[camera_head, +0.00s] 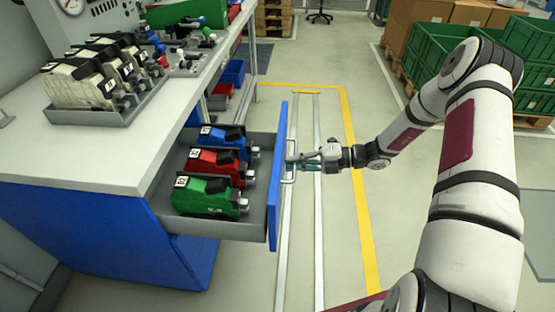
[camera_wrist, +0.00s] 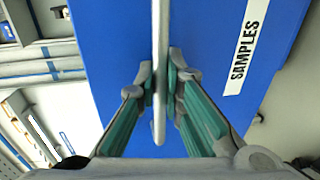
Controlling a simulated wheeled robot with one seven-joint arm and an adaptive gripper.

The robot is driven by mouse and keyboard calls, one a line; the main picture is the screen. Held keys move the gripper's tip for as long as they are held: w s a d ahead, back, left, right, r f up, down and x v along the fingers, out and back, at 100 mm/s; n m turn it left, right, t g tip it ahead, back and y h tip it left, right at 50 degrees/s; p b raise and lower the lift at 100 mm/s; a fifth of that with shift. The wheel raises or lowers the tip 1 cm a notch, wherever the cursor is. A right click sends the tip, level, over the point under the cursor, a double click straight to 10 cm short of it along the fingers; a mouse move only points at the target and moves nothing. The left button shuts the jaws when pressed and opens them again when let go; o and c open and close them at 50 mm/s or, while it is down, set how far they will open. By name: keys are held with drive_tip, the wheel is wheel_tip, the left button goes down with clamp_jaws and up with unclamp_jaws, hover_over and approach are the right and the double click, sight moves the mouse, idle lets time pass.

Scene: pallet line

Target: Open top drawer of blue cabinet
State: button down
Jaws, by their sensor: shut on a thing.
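The blue cabinet (camera_head: 110,225) stands at the left under a pale worktop. Its top drawer (camera_head: 215,228) is pulled well out, with its blue front (camera_head: 277,180) facing right. Blue, red and green devices lie in the drawer. My gripper (camera_head: 296,162) is at the outer side of the drawer front, shut on the handle (camera_head: 289,177). In the wrist view the handle (camera_wrist: 160,40) runs between the two fingertips, in front of the blue drawer front (camera_wrist: 205,40) with a SAMPLES label (camera_wrist: 245,45).
The worktop (camera_head: 110,150) bears a grey tray (camera_head: 105,112) of several pale devices. Green crates (camera_head: 435,55) and cardboard boxes stand on pallets at the back right. The floor right of the drawer, with yellow and pale lines, is clear apart from my arm.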

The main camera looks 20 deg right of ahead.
drive_tip(key=shift+f+v, duration=0.2)
drive_tip(key=shift+v, duration=0.85)
drive_tip(key=shift+f+v, duration=0.25)
drive_tip(key=shift+v, duration=0.85)
drive_tip(key=shift+d, duration=0.1)
drive_tip(key=c, duration=2)
unclamp_jaws()
drive_tip(key=shift+o, duration=0.2)
drive_tip(key=v, duration=1.2)
drive_tip(key=shift+f, duration=0.1)
